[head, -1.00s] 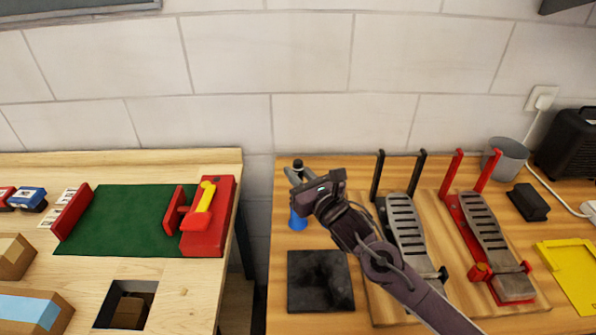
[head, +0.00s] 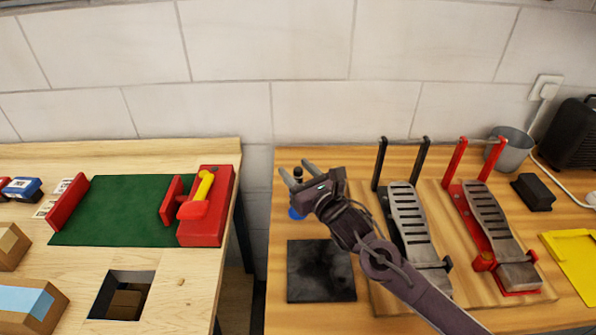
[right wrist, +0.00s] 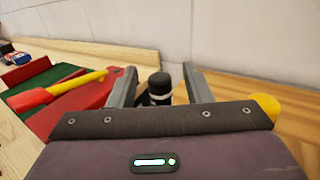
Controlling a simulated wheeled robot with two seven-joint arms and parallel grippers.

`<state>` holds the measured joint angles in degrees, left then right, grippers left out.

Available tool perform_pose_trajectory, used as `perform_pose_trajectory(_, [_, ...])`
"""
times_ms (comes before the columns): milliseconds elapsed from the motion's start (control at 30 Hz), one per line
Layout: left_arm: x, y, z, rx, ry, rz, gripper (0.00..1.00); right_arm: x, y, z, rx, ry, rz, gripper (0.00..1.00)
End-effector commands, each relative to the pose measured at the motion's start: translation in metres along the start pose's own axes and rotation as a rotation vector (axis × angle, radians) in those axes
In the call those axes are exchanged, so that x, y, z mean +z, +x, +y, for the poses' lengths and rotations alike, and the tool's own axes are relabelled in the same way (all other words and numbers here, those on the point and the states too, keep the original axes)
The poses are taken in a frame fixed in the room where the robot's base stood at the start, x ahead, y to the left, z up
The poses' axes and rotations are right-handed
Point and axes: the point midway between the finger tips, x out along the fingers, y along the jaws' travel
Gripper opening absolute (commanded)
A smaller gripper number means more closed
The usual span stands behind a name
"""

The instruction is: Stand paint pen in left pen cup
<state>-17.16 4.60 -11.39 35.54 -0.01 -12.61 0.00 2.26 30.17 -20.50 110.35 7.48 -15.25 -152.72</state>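The paint pen (head: 298,173) shows as a black cap, with a pale band under it in the right wrist view (right wrist: 160,88). It looks upright, directly above a small blue cup (head: 296,213) on the right bench. My gripper hides the pen's lower part and most of the cup, so I cannot see how deep the pen sits. My right gripper (head: 296,168) is open, its fingers on either side of the cap with gaps. A yellow rounded thing (right wrist: 266,106) peeks out behind the gripper in the wrist view; I cannot tell what it is. My left gripper is out of view.
A black pad (head: 320,270) lies in front of the cup. Two pedals, one grey (head: 408,215) and one red-framed (head: 490,225), stand to the right. A grey pot (head: 512,150) is farther back. A gap separates this bench from the left one with the green mat (head: 120,212).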

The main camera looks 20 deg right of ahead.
Motion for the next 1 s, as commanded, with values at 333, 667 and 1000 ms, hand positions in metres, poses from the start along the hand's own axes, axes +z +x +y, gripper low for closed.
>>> perform_pose_trajectory(333, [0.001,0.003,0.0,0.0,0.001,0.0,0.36,-0.002,-0.007,0.0,0.0,-0.001,0.001,0.45])
perform_pose_trajectory(667, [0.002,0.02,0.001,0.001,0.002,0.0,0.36,-0.004,-0.061,0.0,0.001,-0.002,0.003,0.45])
perform_pose_trajectory(1000, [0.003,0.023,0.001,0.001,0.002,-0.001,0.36,0.0,-0.078,0.0,0.0,0.0,0.0,0.45])
